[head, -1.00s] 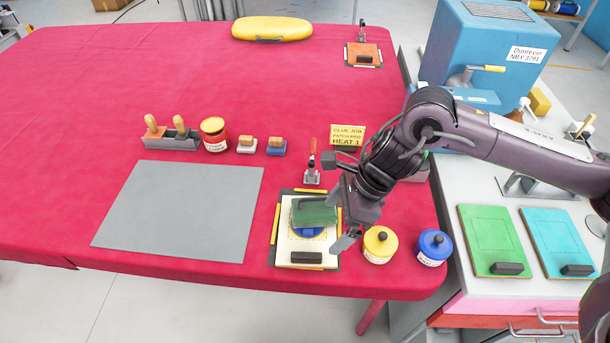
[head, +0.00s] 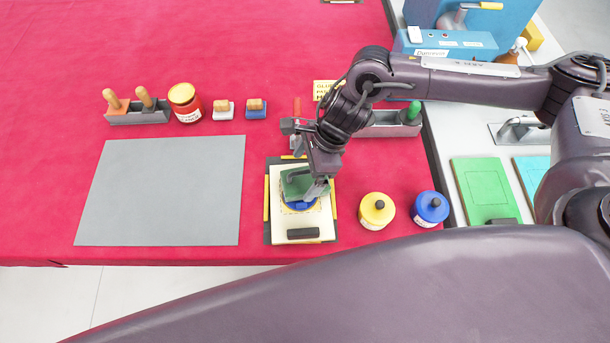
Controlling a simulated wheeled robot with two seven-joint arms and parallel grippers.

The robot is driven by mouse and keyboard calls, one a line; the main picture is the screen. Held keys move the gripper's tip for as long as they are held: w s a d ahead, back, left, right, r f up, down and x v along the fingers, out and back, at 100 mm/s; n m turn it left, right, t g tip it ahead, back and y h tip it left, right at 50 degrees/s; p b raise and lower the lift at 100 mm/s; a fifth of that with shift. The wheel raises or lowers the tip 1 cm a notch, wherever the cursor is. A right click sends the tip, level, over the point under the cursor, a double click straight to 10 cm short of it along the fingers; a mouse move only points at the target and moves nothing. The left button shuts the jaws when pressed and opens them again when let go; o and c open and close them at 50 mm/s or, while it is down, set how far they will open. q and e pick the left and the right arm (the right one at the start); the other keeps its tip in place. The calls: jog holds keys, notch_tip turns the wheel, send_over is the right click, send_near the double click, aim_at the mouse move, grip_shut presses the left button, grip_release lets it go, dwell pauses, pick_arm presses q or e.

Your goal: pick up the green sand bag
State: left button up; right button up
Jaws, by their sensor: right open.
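The green sand bag (head: 292,185) lies on a blue round patch (head: 299,206) on the cream sheet of a small dark-edged board (head: 274,238) with yellow side strips. My right gripper (head: 309,187) is open and reaches down at the bag's right side, its pale finger overlapping the bag's right edge. The gripper hides part of the bag. I cannot tell whether the fingers touch it. My left gripper is not in view.
A yellow pot (head: 376,212) and a blue pot (head: 430,209) stand right of the board. A grey mat (head: 160,190) lies to the left. A red-capped clamp stands just behind the board, and a grey tray (head: 388,126) sits beyond my wrist. A large arm link of mine crosses the foreground.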

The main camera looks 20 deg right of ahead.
jog(key=shift+a+f, duration=0.1)
jog(key=shift+f, duration=0.3)
jog(key=c, duration=1.3)
jog(key=shift+r, duration=0.1)
jog(key=shift+c, duration=1.3)
jog(key=shift+r, duration=0.1)
